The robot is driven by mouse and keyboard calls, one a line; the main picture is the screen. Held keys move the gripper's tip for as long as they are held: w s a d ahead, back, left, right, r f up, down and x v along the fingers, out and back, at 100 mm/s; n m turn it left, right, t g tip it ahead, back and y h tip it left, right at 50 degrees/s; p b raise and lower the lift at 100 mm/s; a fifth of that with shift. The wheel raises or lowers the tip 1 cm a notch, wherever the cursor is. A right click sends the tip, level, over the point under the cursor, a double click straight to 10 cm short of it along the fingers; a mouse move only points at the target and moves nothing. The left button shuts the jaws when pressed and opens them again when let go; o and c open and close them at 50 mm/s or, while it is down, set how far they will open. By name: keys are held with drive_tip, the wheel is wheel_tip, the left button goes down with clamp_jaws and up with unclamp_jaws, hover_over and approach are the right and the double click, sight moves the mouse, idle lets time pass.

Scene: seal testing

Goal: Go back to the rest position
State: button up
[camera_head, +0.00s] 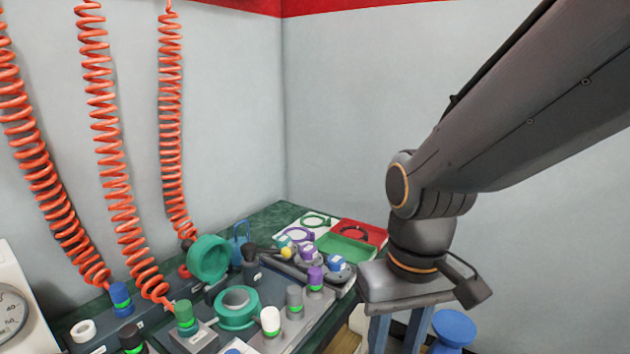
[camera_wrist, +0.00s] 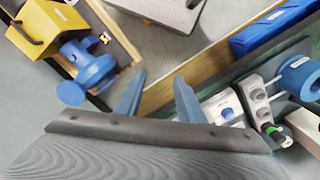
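My gripper (camera_head: 398,334) hangs from the arm on the right side of the head view, fingers pointing down, beyond the right edge of the green workbench (camera_head: 270,214). In the wrist view my gripper (camera_wrist: 158,98) shows two blue fingers spread apart. Nothing is held between them. A wooden edge and grey floor show behind the gap.
The bench carries teal rings (camera_head: 237,308), several knobs and a red-white-green tray (camera_head: 345,250). Orange coiled hoses (camera_head: 110,150) hang at left. A blue flanged part (camera_wrist: 90,70) and a yellow box (camera_wrist: 48,28) lie left of the fingers; a blue bin (camera_wrist: 268,32) is at right.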

drive_tip(key=d+r+m+p, duration=0.2)
drive_tip(key=d+r+p, duration=0.6)
drive_tip(key=p, duration=0.6)
drive_tip(key=shift+s+r+m+p, duration=0.3)
drive_tip(key=shift+r+p, duration=0.05)
drive_tip(key=shift+r, duration=0.05)
